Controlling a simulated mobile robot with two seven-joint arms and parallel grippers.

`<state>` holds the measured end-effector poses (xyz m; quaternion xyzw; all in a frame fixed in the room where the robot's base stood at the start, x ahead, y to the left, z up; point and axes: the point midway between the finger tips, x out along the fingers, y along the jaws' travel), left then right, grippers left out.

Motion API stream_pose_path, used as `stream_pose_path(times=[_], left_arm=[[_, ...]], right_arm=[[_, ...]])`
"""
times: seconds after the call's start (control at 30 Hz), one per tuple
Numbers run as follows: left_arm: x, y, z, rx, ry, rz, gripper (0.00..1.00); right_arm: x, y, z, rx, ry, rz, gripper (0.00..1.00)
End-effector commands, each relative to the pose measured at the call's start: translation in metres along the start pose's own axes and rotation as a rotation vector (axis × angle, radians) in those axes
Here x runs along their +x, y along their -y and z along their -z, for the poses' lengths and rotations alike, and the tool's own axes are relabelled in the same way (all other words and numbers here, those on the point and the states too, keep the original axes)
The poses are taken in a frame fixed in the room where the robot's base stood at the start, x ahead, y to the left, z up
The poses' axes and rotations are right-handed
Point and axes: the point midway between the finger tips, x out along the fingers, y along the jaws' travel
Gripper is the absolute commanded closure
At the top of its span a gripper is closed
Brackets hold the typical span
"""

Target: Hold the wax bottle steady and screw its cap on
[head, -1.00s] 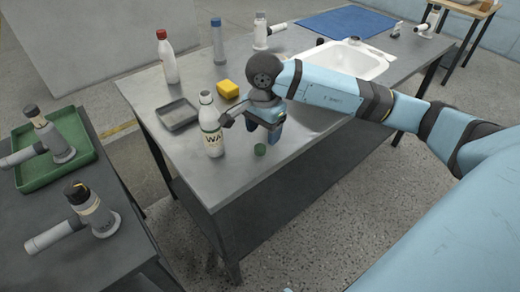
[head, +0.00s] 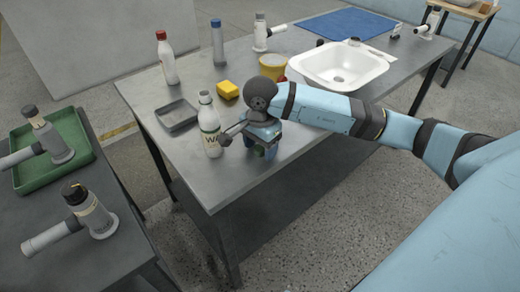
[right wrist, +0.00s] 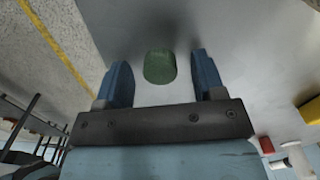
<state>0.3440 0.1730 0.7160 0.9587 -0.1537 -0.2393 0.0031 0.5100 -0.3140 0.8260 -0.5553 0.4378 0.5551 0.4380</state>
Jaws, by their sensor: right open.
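The green cap (right wrist: 160,67) lies on the table between the two open blue fingers of my right gripper (right wrist: 160,80) in the right wrist view, apart from both. In the head view my right gripper (head: 262,150) points down over the cap, which it mostly hides. My left gripper is not in view.
A grey tray (head: 165,123), a yellow sponge (head: 227,90) and a yellow tub (head: 272,67) are near. A white basin (head: 375,72) is at right. The table's front edge is close to the gripper.

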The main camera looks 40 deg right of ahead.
Motion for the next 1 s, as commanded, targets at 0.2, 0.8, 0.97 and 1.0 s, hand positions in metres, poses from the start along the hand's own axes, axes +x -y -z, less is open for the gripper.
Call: stream_pose_path(times=[0.2, 0.8, 0.97, 1.0], left_arm=[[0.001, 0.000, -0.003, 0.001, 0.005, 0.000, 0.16], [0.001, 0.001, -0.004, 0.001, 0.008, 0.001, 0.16], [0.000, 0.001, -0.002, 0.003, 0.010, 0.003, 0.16], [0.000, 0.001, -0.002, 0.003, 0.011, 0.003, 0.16]], right_arm=[[0.000, 0.000, 0.000, 0.000, 0.000, 0.000, 0.51], [-0.003, 0.000, 0.000, 0.000, 0.000, 0.001, 0.90], [-0.017, 0.001, 0.000, 0.000, 0.000, 0.003, 0.90], [-0.023, 0.001, 0.000, 0.000, 0.000, 0.003, 0.90]])
